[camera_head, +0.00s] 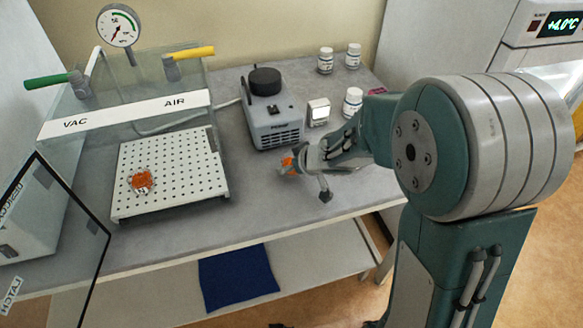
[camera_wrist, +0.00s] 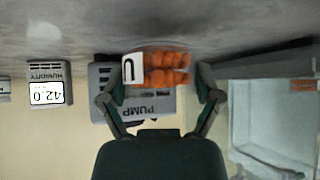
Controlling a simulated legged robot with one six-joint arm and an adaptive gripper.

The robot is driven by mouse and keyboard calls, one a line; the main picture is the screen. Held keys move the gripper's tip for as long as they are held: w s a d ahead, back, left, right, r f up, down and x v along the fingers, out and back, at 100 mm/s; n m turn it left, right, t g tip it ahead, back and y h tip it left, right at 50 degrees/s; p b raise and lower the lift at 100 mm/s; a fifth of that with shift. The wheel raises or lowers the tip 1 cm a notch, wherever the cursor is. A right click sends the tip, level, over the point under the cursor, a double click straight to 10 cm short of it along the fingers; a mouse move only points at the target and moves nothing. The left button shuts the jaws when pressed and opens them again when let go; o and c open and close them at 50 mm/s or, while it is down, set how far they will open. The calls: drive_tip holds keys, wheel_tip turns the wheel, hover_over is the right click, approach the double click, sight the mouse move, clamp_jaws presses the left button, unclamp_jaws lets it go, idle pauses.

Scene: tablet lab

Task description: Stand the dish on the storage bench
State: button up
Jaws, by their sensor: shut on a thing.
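My gripper (camera_head: 306,173) is over the front right part of the grey bench (camera_head: 265,205), left of my arm. In the wrist view my gripper (camera_wrist: 162,82) is shut on a small dish (camera_wrist: 165,60) with orange contents and a white label with a dark curved mark. The dish's clear walls are hard to make out. In the head view only a bit of the dish's orange (camera_head: 289,162) shows beside the fingers. I cannot tell whether the dish touches the bench top.
A perforated white plate (camera_head: 185,165) holds another orange cluster (camera_head: 141,180) inside an open clear chamber at left. A grey pump (camera_head: 272,122), a humidity meter (camera_head: 318,112) and white bottles (camera_head: 353,102) stand behind my gripper. A blue cloth (camera_head: 237,277) lies on the lower shelf.

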drive_tip(key=shift+a+f, duration=0.25)
drive_tip(key=shift+f, duration=0.7)
drive_tip(key=shift+d, duration=0.15)
drive_tip(key=o, duration=0.9)
drive_tip(key=shift+o, duration=0.2)
